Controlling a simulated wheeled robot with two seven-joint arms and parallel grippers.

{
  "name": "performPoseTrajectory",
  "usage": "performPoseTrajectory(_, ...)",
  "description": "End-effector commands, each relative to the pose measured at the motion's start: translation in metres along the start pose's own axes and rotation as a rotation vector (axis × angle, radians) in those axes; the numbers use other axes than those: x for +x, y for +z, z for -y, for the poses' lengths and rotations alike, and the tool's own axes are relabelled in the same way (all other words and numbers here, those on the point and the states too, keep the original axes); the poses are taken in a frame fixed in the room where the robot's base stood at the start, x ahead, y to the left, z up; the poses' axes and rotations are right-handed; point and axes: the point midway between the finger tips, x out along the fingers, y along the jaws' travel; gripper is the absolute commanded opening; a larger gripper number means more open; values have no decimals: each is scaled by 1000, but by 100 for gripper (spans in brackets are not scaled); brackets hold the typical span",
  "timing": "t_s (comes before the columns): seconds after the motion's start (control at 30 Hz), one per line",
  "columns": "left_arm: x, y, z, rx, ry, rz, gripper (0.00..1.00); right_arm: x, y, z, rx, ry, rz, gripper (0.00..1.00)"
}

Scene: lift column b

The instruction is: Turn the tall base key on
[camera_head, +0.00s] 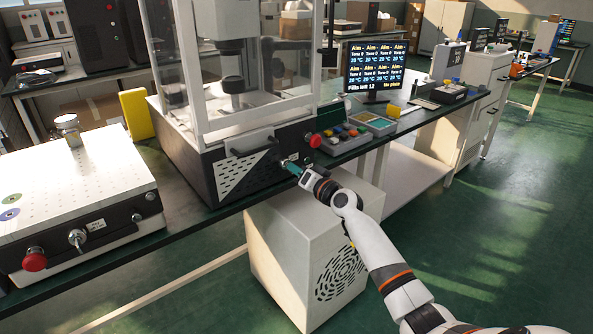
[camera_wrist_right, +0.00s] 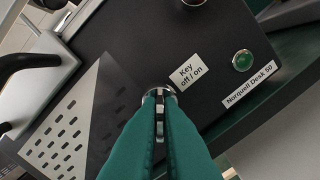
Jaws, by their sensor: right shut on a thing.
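The tall machine's black base (camera_head: 232,172) stands at the middle of the bench, under a clear-walled cabinet. Its key (camera_wrist_right: 160,106) shows in the wrist view as a narrow metal piece between my fingers, in front of a round silver lock. My right gripper (camera_head: 291,166), with green fingers, reaches the base's front panel from the right. In the wrist view the right gripper (camera_wrist_right: 160,98) is shut on the key. A label reading "Key off / on" (camera_wrist_right: 190,72) is beside the lock. The fingers hide part of the key, so I cannot tell its setting. My left gripper is not in view.
A red button (camera_head: 314,140) is just right of my gripper on the panel; a black handle (camera_head: 255,145) is left of it. A green button (camera_wrist_right: 243,60) is near the lock. A low white machine (camera_head: 75,185) with its own key stands left. A white cabinet (camera_head: 290,245) sits below.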

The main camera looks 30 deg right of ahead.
Motion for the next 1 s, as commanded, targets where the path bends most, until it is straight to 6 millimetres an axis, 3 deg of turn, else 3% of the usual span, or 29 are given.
performPoseTrajectory(0.4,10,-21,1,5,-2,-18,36,0,-1,1,262,-2,-2,0)
performPoseTrajectory(1.0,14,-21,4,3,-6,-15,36,0,-1,2,334,-2,-1,0)
